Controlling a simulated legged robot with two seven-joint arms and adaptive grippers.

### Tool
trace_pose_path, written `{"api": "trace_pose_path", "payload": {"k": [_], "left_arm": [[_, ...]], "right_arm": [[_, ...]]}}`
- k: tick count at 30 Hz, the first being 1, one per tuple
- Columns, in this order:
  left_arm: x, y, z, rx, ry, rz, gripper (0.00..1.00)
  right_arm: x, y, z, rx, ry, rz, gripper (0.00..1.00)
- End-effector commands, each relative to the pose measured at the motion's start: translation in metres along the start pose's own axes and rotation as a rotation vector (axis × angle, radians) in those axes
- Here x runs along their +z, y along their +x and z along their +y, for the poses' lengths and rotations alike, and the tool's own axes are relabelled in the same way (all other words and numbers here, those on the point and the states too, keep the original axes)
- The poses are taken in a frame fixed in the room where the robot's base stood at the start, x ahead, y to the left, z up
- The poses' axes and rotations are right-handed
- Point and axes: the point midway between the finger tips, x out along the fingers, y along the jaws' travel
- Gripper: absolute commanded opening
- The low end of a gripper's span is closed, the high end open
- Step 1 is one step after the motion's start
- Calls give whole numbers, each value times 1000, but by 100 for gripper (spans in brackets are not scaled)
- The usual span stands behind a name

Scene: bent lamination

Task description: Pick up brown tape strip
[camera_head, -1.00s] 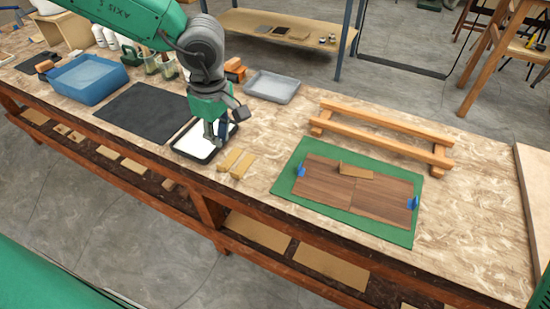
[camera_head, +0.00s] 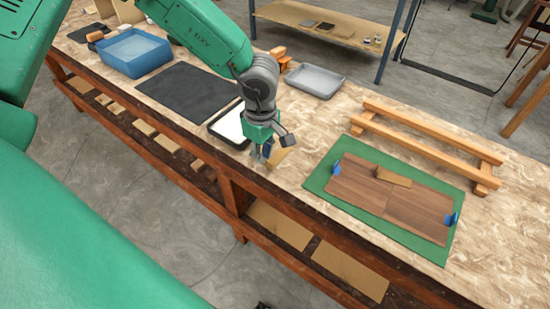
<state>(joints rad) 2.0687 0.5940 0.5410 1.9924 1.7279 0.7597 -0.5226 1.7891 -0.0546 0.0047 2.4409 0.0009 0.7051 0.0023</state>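My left gripper (camera_head: 262,155) points down over the near edge of the workbench, just right of the white-filled black tray. A brown tape strip (camera_head: 281,156) lies on the bench right beside and partly behind the gripper. A second strip seen there earlier is mostly hidden by the gripper. I cannot make out whether the fingers are apart or closed, or touching a strip. Another brown strip (camera_head: 394,175) lies across the upper part of the seam between two dark wood panels (camera_head: 372,196) on a green mat (camera_head: 320,181). My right gripper is out of view.
The black-rimmed tray (camera_head: 213,131) is just left of the gripper. A black mat (camera_head: 188,93), blue bin (camera_head: 134,52) and grey tray (camera_head: 315,80) stand farther off. A wooden rack (camera_head: 428,149) is behind the green mat. Blue clips (camera_head: 451,219) sit at the panels' ends.

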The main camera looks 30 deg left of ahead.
Motion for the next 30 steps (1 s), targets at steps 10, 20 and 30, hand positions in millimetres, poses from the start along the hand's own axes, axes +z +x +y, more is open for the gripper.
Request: {"api": "trace_pose_path", "payload": {"k": [10, 20, 30], "left_arm": [[6, 20, 0, 0, 4, 5, 8], [2, 21, 0, 1, 2, 0, 0], [2, -17, 1, 5, 1, 1, 0]], "right_arm": [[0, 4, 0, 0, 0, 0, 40], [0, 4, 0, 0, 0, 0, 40], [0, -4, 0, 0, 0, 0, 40]]}}
